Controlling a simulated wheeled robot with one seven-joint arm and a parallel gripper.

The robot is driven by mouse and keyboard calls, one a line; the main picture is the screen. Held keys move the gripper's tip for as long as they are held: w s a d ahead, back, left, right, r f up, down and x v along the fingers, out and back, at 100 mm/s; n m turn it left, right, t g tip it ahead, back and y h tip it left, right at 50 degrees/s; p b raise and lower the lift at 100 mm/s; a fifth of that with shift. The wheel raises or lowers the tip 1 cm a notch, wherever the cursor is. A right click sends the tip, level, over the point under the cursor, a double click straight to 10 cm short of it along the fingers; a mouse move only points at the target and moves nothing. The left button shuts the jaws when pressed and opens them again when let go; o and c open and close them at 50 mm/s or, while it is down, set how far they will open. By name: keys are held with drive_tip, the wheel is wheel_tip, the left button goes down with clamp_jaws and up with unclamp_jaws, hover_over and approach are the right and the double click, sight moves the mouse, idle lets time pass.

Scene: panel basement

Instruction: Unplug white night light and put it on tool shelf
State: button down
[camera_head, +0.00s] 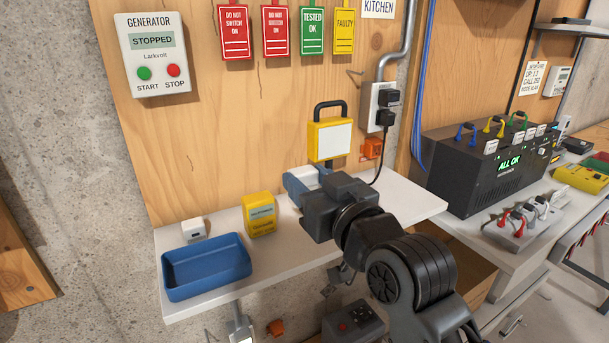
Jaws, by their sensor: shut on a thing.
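My gripper (303,185) is over the white tool shelf (285,248), seen from behind, with its blue-grey fingers pointing left and away. It is shut on a small white thing (309,173), of which only a pale part shows between the fingers; it may be the white night light, but its shape is mostly hidden. The wall socket (371,103) at the back right has black plugs in it, and no white plug shows there. A small white block with a dark slot (193,229) sits at the shelf's left end, behind the blue tray (208,290).
A yellow box (259,214) stands on the shelf right of the tray. A yellow-framed lamp (330,138) stands behind my gripper. A black cable (386,157) hangs from the socket. A black power unit (486,165) is at the right. Bare shelf shows in front of the yellow box.

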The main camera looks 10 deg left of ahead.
drive_tip(key=shift+f+b, duration=2.25)
drive_tip(key=shift+f, duration=1.8)
drive_tip(key=shift+c, duration=2.2)
unclamp_jaws()
drive_tip(key=b+v, duration=0.2)
drive_tip(key=v, duration=0.5)
drive_tip(key=shift+s+d, duration=0.25)
drive_tip(key=shift+s, duration=0.1)
drive_tip(key=shift+f, duration=0.1)
